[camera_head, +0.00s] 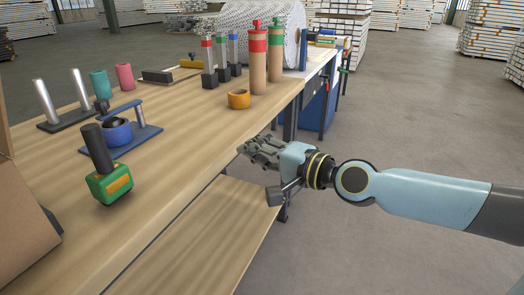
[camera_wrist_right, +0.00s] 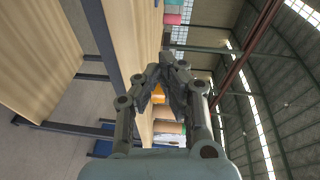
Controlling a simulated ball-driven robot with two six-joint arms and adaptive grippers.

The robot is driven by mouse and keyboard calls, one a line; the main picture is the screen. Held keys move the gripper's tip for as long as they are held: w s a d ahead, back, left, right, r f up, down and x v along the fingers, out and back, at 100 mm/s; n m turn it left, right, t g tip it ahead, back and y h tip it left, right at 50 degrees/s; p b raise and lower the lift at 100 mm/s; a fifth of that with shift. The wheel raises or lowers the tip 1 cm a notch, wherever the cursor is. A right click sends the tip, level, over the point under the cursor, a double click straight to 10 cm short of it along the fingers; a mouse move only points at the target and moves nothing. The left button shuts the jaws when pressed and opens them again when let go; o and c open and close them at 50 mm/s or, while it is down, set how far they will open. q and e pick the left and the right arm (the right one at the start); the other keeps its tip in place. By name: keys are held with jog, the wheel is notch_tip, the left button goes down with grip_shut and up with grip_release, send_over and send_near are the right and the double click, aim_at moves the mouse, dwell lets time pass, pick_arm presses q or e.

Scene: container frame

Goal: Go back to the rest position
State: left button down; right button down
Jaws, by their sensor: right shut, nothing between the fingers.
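My right gripper (camera_head: 262,152) is off the front edge of the wooden workbench (camera_head: 190,150), at its right side in the head view. My right arm comes in from the right. In the right wrist view the gripper (camera_wrist_right: 170,72) has its fingertips together, with nothing held between them. The bench edge runs close beside it on the left of that view. My left gripper does not show in either view.
On the bench stand a green tool with a black handle (camera_head: 110,185), a blue tape holder (camera_head: 117,132), an orange tape roll (camera_head: 239,99) and red- and green-topped cylinders (camera_head: 258,65). A lower shelf (camera_head: 205,235) lies beneath. The floor at right is open.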

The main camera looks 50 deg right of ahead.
jog(key=shift+s+d+f, duration=0.15)
jog(key=shift+s+f, duration=0.05)
jog(key=shift+w, duration=0.1)
jog(key=s+d+f+g+h, duration=0.2)
jog(key=s+f+g, duration=0.1)
jog(key=f, duration=1.3)
jog(key=s+a+f+n+g, duration=0.1)
jog(key=s+f+n+g, duration=0.1)
jog(key=s+f, duration=0.55)
jog(key=s+a+f+n+g, duration=0.1)
jog(key=s+f+n+g, duration=0.25)
jog(key=f, duration=0.65)
jog(key=s+a+f+n+g, duration=0.1)
jog(key=s+f+n+g, duration=0.1)
jog(key=s+f, duration=0.3)
jog(key=s+a+f+n+g, duration=0.2)
jog(key=s+f+n, duration=0.3)
jog(key=s, duration=0.9)
jog(key=s+a+f+n+g+h, duration=0.1)
jog(key=s+a+f+n+g, duration=0.1)
jog(key=s+f, duration=0.3)
jog(key=s+n+g, duration=0.1)
jog(key=s, duration=0.3)
jog(key=shift+s+a, duration=0.15)
jog(key=shift+a, duration=0.1)
